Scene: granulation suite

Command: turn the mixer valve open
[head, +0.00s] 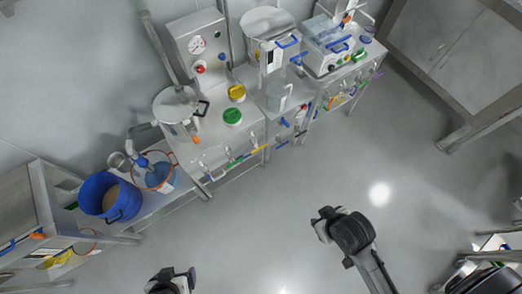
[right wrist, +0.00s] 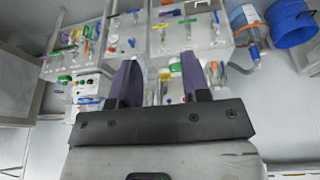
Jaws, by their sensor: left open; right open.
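A steel mixer-like vessel (head: 176,104) with a round lid stands at the left of the bench in the head view. A small orange-tipped fitting (head: 196,139) at its lower front may be the mixer valve; I cannot tell its setting. My left gripper (head: 179,273) is at the bottom edge of the head view, open and well apart from the bench. My right gripper (right wrist: 159,60) is open in the right wrist view, with nothing seen between its dark purple fingers. In that view the bench equipment lies beyond the fingertips.
A yellow-topped container (head: 237,92) and a green-topped one (head: 232,117) are on the bench. A blue bucket (head: 110,197) sits at the left. Coloured handles line the bench front. The grey floor (head: 265,215) before it is clear.

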